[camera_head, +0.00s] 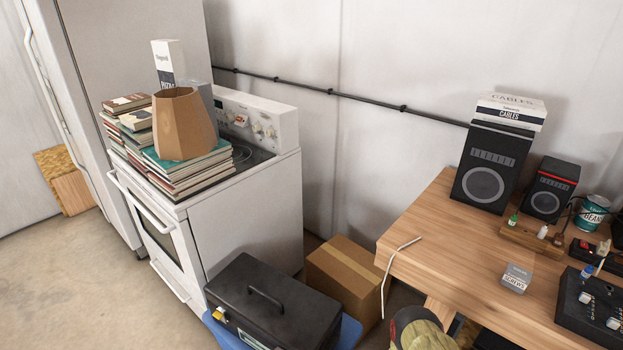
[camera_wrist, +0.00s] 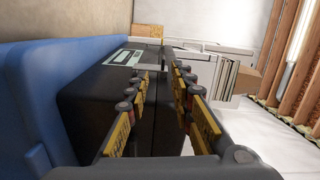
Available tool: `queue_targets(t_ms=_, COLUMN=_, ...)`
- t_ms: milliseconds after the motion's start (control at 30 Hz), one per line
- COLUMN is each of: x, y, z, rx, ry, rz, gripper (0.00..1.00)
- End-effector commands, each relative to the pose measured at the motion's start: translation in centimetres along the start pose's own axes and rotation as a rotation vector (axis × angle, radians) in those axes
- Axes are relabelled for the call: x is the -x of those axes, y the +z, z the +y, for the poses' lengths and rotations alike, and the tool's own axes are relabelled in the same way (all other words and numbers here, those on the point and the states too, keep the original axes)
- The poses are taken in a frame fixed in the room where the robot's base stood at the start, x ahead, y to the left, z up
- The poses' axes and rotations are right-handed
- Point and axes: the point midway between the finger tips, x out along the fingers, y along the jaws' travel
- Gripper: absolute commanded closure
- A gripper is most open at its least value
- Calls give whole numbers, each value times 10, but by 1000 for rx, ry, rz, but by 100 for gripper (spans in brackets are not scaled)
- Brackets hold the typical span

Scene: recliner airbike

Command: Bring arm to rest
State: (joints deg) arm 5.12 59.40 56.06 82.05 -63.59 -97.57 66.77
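My gripper (camera_wrist: 164,72) shows in the wrist view only, with its yellow-labelled fingers apart and nothing seen held between them. Behind and between the fingers is the black toolbox (camera_wrist: 90,85), close by; I cannot tell whether they touch it. The blue object also fills the left of the wrist view (camera_wrist: 35,90). My gripper and arm are not clearly seen in the head view.
The white stove (camera_head: 245,215) carries stacked books (camera_head: 190,175) and a brown lampshade (camera_head: 182,122). A cardboard box (camera_head: 345,278) stands between the toolbox and the wooden table (camera_head: 440,245). The table holds speakers (camera_head: 490,165) and small items. Floor at left (camera_head: 70,290) is clear.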

Motion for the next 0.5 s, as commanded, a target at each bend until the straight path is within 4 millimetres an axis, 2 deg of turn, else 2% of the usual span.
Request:
queue_targets(t_ms=67, x=0, y=4, z=8, rx=44, ry=31, rz=-14, gripper=76)
queue_targets(t_ms=133, x=2, y=9, z=28, rx=97, ry=101, rz=-39, gripper=76)
queue_targets(t_ms=233, x=14, y=22, z=71, rx=178, ry=270, rz=-88, gripper=76)
queue_targets(t_ms=300, x=32, y=34, z=106, rx=225, ry=420, rz=-137, gripper=76)
queue_targets(t_ms=367, x=51, y=41, z=131, rx=263, ry=548, rz=-187, gripper=76)
queue_targets(t_ms=400, x=63, y=38, z=144, rx=294, ry=629, rz=-220, gripper=76)
queue_targets(t_ms=500, x=92, y=21, z=160, rx=365, ry=821, rz=-302, gripper=76)
